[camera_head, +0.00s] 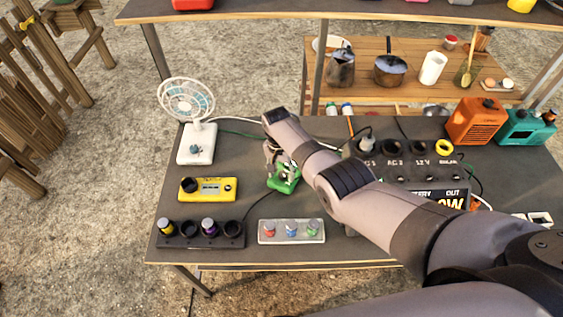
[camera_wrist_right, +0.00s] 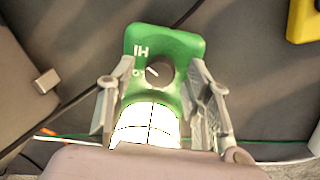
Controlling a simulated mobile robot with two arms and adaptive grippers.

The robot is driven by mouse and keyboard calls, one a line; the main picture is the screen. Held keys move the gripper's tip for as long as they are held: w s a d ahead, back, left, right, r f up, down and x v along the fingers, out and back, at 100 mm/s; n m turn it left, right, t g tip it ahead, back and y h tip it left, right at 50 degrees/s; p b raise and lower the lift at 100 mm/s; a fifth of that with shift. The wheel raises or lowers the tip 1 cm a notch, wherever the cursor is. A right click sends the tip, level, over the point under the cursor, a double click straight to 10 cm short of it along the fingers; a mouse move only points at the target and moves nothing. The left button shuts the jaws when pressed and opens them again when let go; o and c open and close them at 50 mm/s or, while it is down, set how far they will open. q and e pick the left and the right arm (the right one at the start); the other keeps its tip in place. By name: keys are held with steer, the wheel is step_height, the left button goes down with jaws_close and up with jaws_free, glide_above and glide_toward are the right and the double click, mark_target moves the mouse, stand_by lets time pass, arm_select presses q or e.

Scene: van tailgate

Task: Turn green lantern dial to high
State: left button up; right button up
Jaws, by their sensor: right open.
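The green lantern (camera_head: 284,184) stands on the dark table, left of the middle, partly hidden by my right gripper. In the right wrist view the lantern's green body (camera_wrist_right: 185,43) fills the upper middle, with a dark round dial (camera_wrist_right: 160,72) on it. A white pointer mark on the dial's face points to its left side, near partly covered white lettering. The lantern's bright white part (camera_wrist_right: 148,125) lies below the dial. My right gripper (camera_head: 285,163) is over the lantern. In the wrist view its open fingers (camera_wrist_right: 160,82) stand on both sides of the dial, apart from it.
A white fan (camera_head: 196,143) and a yellow device (camera_head: 222,189) are to the left. A black holder (camera_head: 175,240) and a tray with colored knobs (camera_head: 277,239) lie in front. A black power box (camera_head: 425,172) is to the right. A raised shelf (camera_head: 250,14) crosses the back.

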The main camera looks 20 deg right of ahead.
mark_target(280, 172)
step_height(280, 172, up, 12)
steer(key=shift+w+a+f, duration=0.15)
steer(key=shift+w+a, duration=0.15)
stand_by(0.6)
